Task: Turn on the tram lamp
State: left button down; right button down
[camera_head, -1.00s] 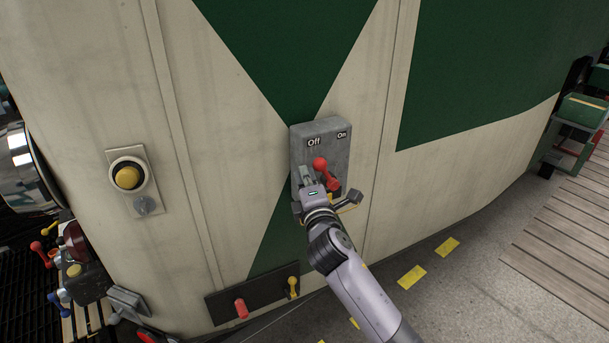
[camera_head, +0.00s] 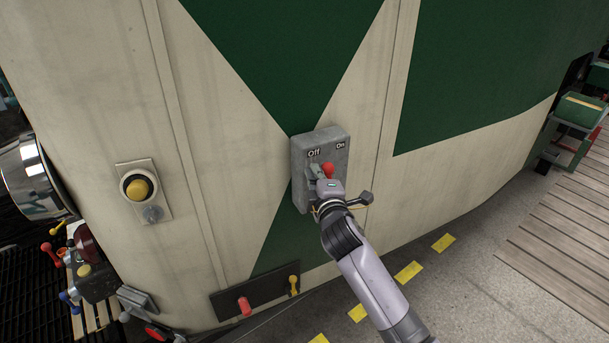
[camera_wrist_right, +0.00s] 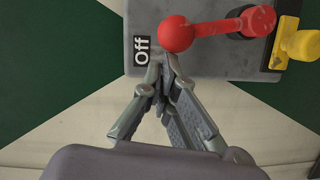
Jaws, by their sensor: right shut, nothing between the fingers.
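My left gripper is not in view.
A yellow part (camera_wrist_right: 300,42) sits beside the lever's pivot. A yellow button (camera_head: 138,188) is on the tram at left. A dark plate (camera_head: 266,293) with red and yellow handles is below. Open floor with yellow marks (camera_head: 408,271) lies at lower right.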

jog(key=d+m+p, duration=0.1)
jog(key=p, duration=0.1)
jog(key=w+d+r+m+g+p, duration=0.1)
jog(key=d+m+p, duration=0.1)
jog(key=w+d+r+m+p, duration=0.1)
jog(key=p, duration=0.1)
jog(key=shift+w+d+r+m, duration=0.1)
jog(key=shift+w+d+m, duration=0.05)
jog(key=shift+d+m, duration=0.2)
jog(key=shift+w+d+m+g+y+p, duration=0.3)
jog(key=shift+d+m+g+p, duration=0.15)
jog(key=shift+d+p, duration=0.15)
jog(key=shift+w+d+f, duration=0.25)
jog(key=shift+w+d, duration=0.1)
jog(key=shift+d, duration=0.3)
jog(key=shift+r+p, duration=0.1)
jog(key=shift+p, duration=0.25)
